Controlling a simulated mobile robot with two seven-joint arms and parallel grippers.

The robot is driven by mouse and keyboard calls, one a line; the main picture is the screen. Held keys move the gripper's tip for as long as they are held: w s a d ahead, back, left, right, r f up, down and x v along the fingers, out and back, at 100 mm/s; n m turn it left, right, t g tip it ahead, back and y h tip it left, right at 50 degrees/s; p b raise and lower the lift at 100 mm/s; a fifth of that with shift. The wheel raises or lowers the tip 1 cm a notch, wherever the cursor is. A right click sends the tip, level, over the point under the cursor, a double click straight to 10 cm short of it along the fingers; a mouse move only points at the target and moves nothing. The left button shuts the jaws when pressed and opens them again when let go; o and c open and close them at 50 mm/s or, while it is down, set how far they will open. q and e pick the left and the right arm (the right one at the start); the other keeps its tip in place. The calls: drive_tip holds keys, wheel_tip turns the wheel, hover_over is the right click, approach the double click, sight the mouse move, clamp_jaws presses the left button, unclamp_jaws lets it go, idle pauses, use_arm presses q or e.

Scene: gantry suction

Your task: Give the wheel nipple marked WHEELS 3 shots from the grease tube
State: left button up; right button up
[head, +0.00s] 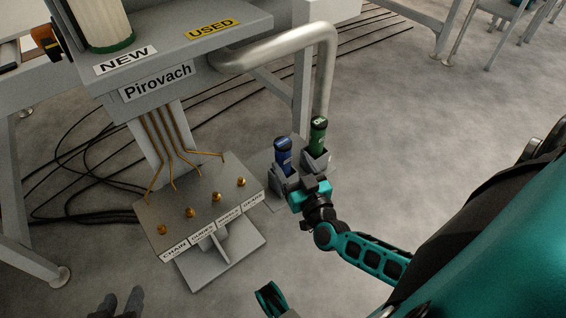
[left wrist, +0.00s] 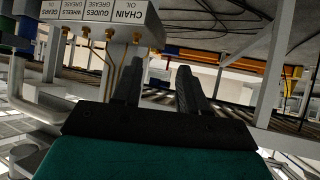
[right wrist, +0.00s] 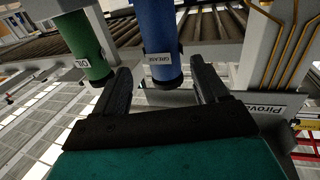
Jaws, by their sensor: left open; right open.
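The blue grease tube (head: 283,158) stands in a grey holder beside the green oil tube (head: 318,136). My right gripper (head: 300,187) is open low at the blue tube. In the right wrist view the blue tube (right wrist: 157,40) shows between its open fingers; I cannot tell if they touch it. The WHEELS nipple (head: 215,197) is a brass knob, third from the left on the grey block, behind the WHEELS label (head: 229,217). My left gripper (head: 121,300) is open and empty at the bottom left, with the labelled block (left wrist: 95,12) ahead of it.
Brass CHAIN (head: 161,230), GUIDES (head: 190,212) and GEARS (head: 241,182) nipples share the sloped block. Copper pipes (head: 176,150) run up behind it. A shelf (head: 170,50) marked NEW and USED and a thick grey pipe (head: 325,70) stand above. Black cables lie on the floor.

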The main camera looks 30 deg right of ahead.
sight(286, 160)
drive_tip(key=shift+w+d, duration=0.1)
drive_tip(key=shift+w, duration=0.65)
drive_tip(key=w, duration=0.1)
drive_tip(key=w+b, duration=0.1)
drive_tip(key=w, duration=0.1)
drive_tip(key=w+b, duration=0.1)
drive_tip(key=shift+w+d+f, duration=0.2)
drive_tip(key=shift+f, duration=0.1)
use_arm(q)
drive_tip(key=shift+w+d+f, duration=0.2)
drive_tip(key=shift+w+d, duration=0.15)
drive_tip(key=shift+d, duration=0.15)
use_arm(e)
drive_tip(key=shift+w+r, duration=0.1)
drive_tip(key=shift+w, duration=0.3)
